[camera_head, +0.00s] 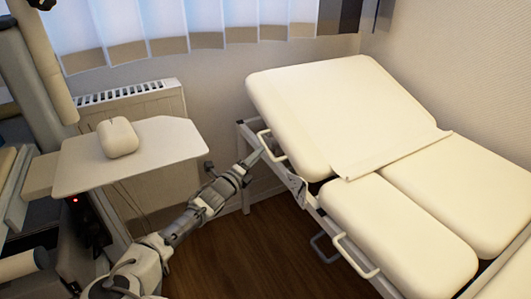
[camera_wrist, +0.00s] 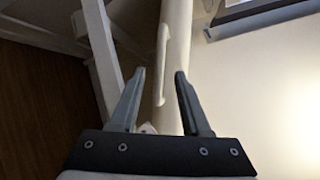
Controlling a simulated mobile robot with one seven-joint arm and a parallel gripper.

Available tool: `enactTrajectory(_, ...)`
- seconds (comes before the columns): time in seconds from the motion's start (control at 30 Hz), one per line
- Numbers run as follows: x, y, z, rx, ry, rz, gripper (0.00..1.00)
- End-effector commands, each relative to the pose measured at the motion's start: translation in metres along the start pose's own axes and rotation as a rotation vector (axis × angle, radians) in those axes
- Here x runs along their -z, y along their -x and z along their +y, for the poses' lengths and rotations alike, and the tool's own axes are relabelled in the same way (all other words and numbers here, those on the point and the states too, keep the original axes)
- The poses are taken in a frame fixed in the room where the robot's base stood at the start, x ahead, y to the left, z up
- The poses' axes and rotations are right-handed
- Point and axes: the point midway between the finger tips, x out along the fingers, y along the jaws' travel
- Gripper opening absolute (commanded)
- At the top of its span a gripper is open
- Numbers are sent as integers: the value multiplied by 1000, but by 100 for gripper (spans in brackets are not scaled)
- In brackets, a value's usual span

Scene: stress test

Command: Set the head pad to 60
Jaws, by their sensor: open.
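The head pad (camera_head: 315,100) is the large cream cushion at the far end of the treatment bed. It is tilted up, its far end higher than the flat pads. A white handle (camera_head: 268,148) sticks out from its left side. My gripper (camera_head: 253,158) is close to this handle. In the wrist view my gripper (camera_wrist: 159,76) is open, with its two dark fingers apart. The white handle (camera_wrist: 162,62) shows beyond and between the fingertips. I cannot tell whether a finger touches it. No angle reading for the pad is visible.
Flat cream pads (camera_head: 400,235) lie nearer, with another handle (camera_head: 355,257) on the left side. A tray (camera_head: 165,155) with a rounded cream object (camera_head: 117,138) stands left, by a radiator (camera_head: 160,98). Wood floor (camera_head: 240,255) is clear between.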

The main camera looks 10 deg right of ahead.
Motion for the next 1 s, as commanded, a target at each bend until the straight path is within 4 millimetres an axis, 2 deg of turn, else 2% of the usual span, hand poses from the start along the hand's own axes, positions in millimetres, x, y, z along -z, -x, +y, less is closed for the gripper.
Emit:
enactTrajectory(0.1,2,-25,3,1,-1,2,47)
enactTrajectory(0.3,1,-52,2,0,-1,1,47)
enactTrajectory(0.47,0,-60,0,-1,-1,0,47)
enactTrajectory(0.73,0,-61,0,-1,0,0,47)
enactTrajectory(0.77,0,-61,0,-1,0,0,43)
enactTrajectory(1.0,0,-61,0,-1,0,0,0)
